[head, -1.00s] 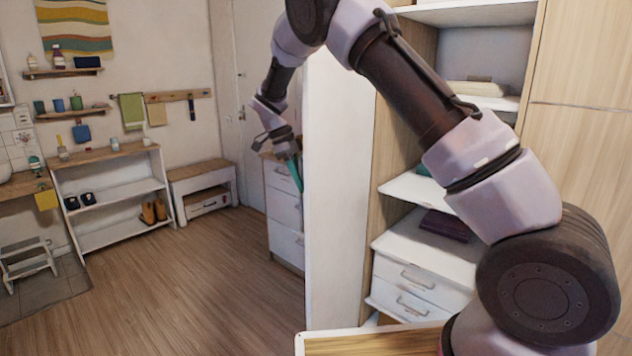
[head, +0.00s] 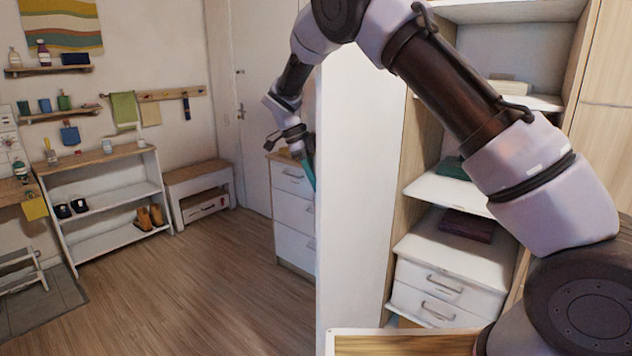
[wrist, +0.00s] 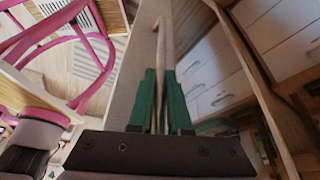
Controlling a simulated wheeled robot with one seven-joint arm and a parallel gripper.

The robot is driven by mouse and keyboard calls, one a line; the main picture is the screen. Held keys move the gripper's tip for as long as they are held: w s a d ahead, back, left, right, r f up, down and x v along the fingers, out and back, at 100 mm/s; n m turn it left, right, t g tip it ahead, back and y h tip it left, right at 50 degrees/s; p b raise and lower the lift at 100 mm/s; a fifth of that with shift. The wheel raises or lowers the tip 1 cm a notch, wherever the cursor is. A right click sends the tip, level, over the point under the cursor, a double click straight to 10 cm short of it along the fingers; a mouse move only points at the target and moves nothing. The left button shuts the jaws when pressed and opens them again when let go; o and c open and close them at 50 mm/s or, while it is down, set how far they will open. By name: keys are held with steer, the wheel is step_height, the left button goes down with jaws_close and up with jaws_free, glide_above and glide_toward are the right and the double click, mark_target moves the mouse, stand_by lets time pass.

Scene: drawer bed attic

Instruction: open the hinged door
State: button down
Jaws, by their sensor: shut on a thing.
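The hinged door (head: 360,190) stands swung out from a tall cabinet in the head view, its pale inner face showing. My gripper (head: 309,168) is on the door's far side, its fingertips partly hidden behind the door's left edge. In the wrist view, the green fingers of my gripper (wrist: 162,100) are shut on a long thin door handle (wrist: 161,48).
The open cabinet right of the door holds shelves (head: 450,190), folded items and two small drawers (head: 440,290). A white chest of drawers (head: 292,215) stands behind the door's left edge. A wood-rimmed surface (head: 400,343) is close in front. The wooden floor (head: 200,290) at left is clear.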

steer(key=c, duration=0.9)
jaws_free()
steer(key=shift+o, duration=0.2)
steer(key=v, duration=1)
steer(key=shift+r, duration=0.4)
steer(key=shift+s+a, duration=0.1)
steer(key=shift+a, duration=0.05)
